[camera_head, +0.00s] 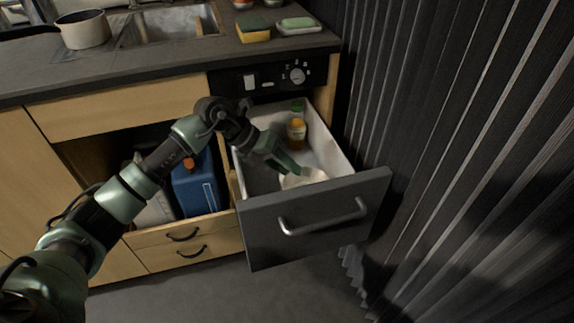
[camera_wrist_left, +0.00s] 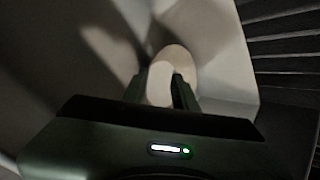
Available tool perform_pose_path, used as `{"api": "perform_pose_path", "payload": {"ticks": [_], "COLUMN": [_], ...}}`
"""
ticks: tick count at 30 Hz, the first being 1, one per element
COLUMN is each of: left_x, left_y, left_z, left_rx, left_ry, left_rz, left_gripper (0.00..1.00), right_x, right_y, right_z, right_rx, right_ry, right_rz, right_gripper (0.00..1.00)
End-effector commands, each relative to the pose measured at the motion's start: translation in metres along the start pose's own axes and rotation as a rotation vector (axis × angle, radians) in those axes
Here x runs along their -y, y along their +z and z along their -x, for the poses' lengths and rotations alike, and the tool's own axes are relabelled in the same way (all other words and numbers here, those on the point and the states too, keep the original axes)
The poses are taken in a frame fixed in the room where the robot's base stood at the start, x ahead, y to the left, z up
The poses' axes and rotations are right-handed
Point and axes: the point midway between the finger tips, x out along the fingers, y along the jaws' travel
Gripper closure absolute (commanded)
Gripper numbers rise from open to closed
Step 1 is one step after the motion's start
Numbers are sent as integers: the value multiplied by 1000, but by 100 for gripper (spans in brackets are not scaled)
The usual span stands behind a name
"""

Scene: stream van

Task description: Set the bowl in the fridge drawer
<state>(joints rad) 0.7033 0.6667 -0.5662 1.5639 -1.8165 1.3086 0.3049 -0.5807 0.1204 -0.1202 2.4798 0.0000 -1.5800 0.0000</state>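The fridge drawer (camera_head: 313,217) is pulled out, with a dark front, a bar handle and a pale inside. The cream bowl (camera_head: 303,177) is inside it near the front; it is partly hidden by the drawer front and my gripper. My left gripper (camera_head: 292,170) reaches down into the drawer from the left, its fingertips at the bowl's side. In the left wrist view, the fingers (camera_wrist_left: 160,92) are close together on either side of the bowl's pale wall (camera_wrist_left: 160,76) and look shut on it. My right gripper is not in view.
A bottle with amber contents and a green cap (camera_head: 297,127) stands at the back of the drawer. A blue container (camera_head: 196,187) is in the open cupboard to the left. A dark pleated curtain (camera_head: 460,140) hangs close on the right. The counter (camera_head: 150,58) is above.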

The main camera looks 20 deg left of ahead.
Motion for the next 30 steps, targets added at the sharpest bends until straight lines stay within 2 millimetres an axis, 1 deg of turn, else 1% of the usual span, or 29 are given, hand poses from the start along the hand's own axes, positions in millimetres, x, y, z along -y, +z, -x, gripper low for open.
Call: {"api": "perform_pose_path", "payload": {"ticks": [1,2,6,7,9,12,15,19,30], "left_x": [3,3,2,2,3,3,4,4,4], "left_y": [3,4,4,4,4,4,4,4,4], "left_z": [7,11,38,44,56,70,79,83,82], "left_rx": [0,1,3,4,5,4,5,5,6], "left_ry": [3,5,5,5,4,4,2,1,0], "left_rz": [2,2,1,2,1,0,-1,-1,-2], "left_gripper": [73,73,73,73,73,73,73,73,73], "right_x": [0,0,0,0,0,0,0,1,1], "right_y": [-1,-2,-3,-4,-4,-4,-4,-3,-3], "right_z": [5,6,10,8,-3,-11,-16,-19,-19], "right_rx": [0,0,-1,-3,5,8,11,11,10], "right_ry": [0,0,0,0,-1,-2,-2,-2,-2], "right_rz": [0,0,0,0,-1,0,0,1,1], "right_gripper": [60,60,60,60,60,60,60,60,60]}}
